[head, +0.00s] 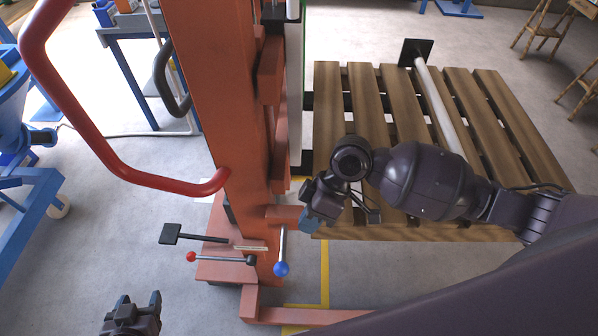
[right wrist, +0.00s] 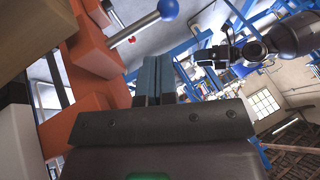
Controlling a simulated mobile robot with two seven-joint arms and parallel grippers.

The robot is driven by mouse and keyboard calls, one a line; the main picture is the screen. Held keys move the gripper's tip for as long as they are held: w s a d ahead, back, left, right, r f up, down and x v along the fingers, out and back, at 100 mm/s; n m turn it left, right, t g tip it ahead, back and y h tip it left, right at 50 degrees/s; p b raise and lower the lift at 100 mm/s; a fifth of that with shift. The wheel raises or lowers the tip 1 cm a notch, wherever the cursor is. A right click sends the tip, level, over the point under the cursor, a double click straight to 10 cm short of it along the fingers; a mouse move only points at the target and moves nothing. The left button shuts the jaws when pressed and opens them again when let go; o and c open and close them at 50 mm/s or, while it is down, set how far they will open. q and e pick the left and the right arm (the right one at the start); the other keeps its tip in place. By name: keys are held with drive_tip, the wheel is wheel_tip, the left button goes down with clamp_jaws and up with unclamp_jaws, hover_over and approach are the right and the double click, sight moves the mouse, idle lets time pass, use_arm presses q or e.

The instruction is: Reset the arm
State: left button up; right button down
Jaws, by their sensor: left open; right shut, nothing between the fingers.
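My right arm reaches in from the right across the pallet. Its gripper (head: 308,224) is beside the orange machine column, just above the blue-knobbed lever (head: 281,268). In the right wrist view its two blue-grey fingers (right wrist: 155,76) are together with nothing between them. The blue knob also shows there (right wrist: 168,10), apart from the fingers. My left gripper (head: 139,303) is low at the left, open and empty, away from the machine. In the right wrist view part of my left arm shows at the upper right.
The orange column (head: 217,90) has a curved red handle (head: 75,110), a red-knobbed lever (head: 220,259) and a black pedal (head: 171,234) near its base. A slatted wooden pallet (head: 362,100) lies to the right. Blue frames stand at the left.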

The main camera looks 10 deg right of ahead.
drive_tip(key=s+d+m+t+h, duration=0.65)
drive_tip(key=s+d+m, duration=0.65)
drive_tip(key=d, duration=0.5)
drive_tip(key=w+f+t, duration=0.7)
drive_tip(key=f+t, duration=0.1)
drive_tip(key=f, duration=0.2)
drive_tip(key=shift+w+a+f+n, duration=0.25)
drive_tip(key=shift+a+f+n, duration=0.05)
drive_tip(key=shift+a, duration=0.05)
